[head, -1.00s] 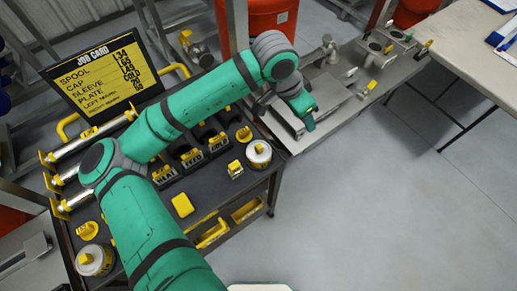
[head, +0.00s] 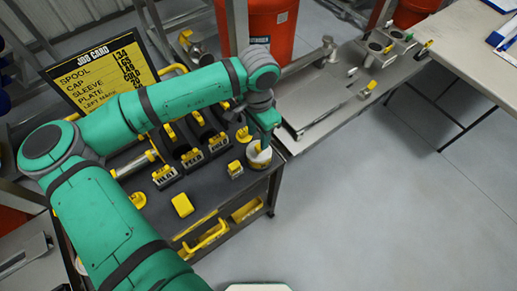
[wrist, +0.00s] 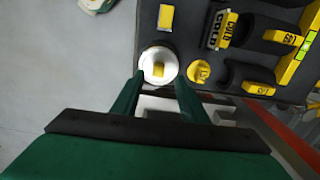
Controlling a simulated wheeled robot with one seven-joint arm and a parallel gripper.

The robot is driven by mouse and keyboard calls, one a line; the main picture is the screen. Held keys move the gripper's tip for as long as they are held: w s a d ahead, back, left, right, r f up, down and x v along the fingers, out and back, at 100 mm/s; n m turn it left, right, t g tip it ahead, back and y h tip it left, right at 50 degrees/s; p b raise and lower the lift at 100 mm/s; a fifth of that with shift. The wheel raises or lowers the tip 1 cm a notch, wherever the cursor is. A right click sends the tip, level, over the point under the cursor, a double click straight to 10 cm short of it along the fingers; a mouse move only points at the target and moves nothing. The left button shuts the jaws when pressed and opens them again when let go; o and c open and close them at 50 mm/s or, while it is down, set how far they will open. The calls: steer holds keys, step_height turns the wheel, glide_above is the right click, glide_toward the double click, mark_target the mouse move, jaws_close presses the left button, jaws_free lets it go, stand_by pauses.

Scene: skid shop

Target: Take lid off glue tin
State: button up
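My gripper (head: 263,142) points down over the tin. In the wrist view my gripper (wrist: 159,84) is open, with one green finger on each side of the lid's near edge. The fingers hold nothing, and I cannot tell whether they touch the lid.
A yellow round-based piece (wrist: 200,71) stands close beside the tin, and a small yellow block (head: 235,169) is near it. Labelled holders (head: 191,157) with dark sleeves stand to the left. A yellow square (head: 182,205) lies on the cart's front. Open floor lies right.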

mark_target(259, 146)
step_height(259, 146, down, 5)
steer(key=shift+s+d+r, duration=0.1)
steer(key=shift+c, duration=0.4)
jaws_close()
